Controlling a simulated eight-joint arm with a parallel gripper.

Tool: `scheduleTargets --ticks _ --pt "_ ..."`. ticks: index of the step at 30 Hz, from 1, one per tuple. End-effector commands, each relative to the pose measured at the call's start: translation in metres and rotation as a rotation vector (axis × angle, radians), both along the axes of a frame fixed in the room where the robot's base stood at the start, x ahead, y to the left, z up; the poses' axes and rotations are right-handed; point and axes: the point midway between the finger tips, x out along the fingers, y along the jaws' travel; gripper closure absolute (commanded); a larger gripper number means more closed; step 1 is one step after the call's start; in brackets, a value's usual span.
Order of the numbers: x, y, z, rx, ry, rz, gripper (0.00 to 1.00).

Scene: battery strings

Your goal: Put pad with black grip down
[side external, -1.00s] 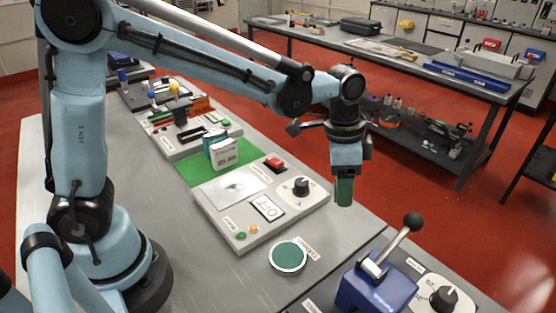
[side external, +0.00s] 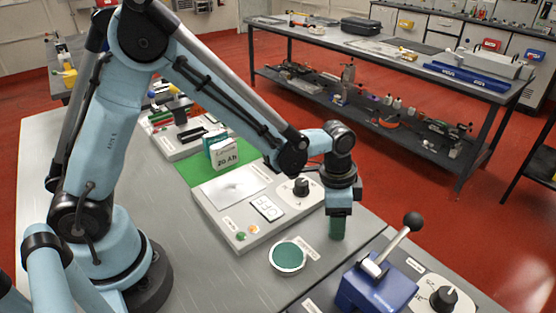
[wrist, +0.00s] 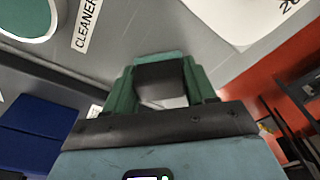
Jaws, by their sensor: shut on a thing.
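My gripper (side external: 337,232) points down, low over the grey bench near its right edge. In the wrist view the green fingers of my gripper (wrist: 165,85) are closed on a black block, the black grip (wrist: 161,82). The fingers hide most of the pad; a small pale patch shows below the grip. In the side view the pad cannot be told apart from the green fingers. I cannot tell whether it touches the bench. A round dish (side external: 287,257) with a white rim and green inside lies to the lower left of my gripper, beside a CLEANER label (wrist: 87,25).
A control panel (side external: 225,225) with a dial and OFF display stands left of my gripper. A blue lever box (side external: 375,287) stands to the lower right. A white 20 Ah battery (side external: 225,155) stands on a green mat (side external: 187,166).

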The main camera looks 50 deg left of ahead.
Motion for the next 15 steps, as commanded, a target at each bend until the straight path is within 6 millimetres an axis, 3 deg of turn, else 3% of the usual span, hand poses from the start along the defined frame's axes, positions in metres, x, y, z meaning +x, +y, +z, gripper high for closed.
scheduleTargets --ticks 15 --pt "0.001 0.0 -0.012 -0.001 -0.002 0.0 0.73"
